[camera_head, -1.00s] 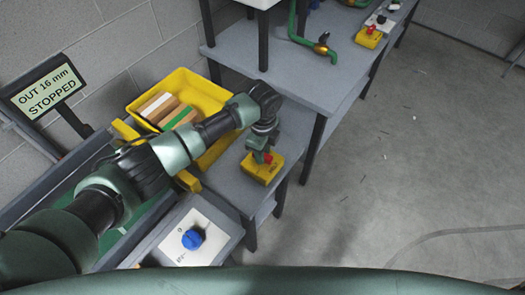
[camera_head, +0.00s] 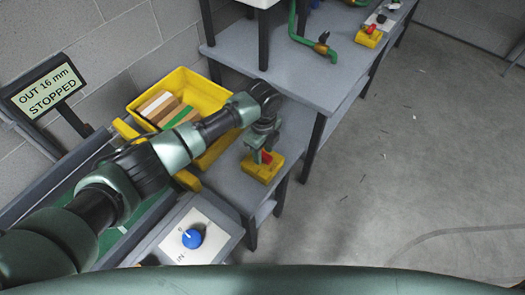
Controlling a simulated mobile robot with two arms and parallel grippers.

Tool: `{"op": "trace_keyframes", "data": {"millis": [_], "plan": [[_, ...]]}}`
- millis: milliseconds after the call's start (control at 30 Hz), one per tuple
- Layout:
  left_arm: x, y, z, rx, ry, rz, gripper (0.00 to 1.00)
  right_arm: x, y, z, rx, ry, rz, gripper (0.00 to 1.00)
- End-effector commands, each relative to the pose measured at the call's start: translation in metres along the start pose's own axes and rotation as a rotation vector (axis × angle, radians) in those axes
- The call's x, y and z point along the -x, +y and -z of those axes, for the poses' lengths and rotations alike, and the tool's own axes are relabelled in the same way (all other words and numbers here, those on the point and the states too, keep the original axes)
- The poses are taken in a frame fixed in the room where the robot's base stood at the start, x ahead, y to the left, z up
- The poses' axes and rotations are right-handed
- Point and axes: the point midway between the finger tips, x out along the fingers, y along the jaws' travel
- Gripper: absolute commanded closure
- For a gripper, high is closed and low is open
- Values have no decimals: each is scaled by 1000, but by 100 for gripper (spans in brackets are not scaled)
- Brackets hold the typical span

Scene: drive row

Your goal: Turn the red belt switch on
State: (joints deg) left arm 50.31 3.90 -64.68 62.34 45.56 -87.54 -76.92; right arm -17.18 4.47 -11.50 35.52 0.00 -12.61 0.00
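The red belt switch (camera_head: 266,157) is a red lever on a yellow box (camera_head: 260,172), which sits on the grey bench near the middle of the head view. My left arm reaches across from the left, and my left gripper (camera_head: 261,152) points down right at the lever. A green finger is beside the lever and partly covers it. Whether the fingers are closed on it cannot be made out. The sign (camera_head: 47,90) at the left reads "OUT 16 mm STOPPED". My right gripper is not in view.
A yellow bin (camera_head: 187,88) with several blocks stands behind my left arm. A blue knob (camera_head: 192,238) is on a panel at the front. A second red switch on a yellow box (camera_head: 369,38) sits on the farther bench.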

Motion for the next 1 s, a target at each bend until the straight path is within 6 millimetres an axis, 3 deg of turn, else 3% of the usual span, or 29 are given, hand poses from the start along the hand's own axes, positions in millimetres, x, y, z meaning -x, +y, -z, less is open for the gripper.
{"op": "trace_keyframes", "data": {"millis": [367, 800, 1000], "plan": [[2, 1, 0, 2, 0, -2, 55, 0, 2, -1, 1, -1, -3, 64], [67, 0, 0, 2, 0, 0, 55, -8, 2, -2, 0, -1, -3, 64], [77, 0, 0, 2, -1, -2, 55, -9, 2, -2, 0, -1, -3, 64]]}}
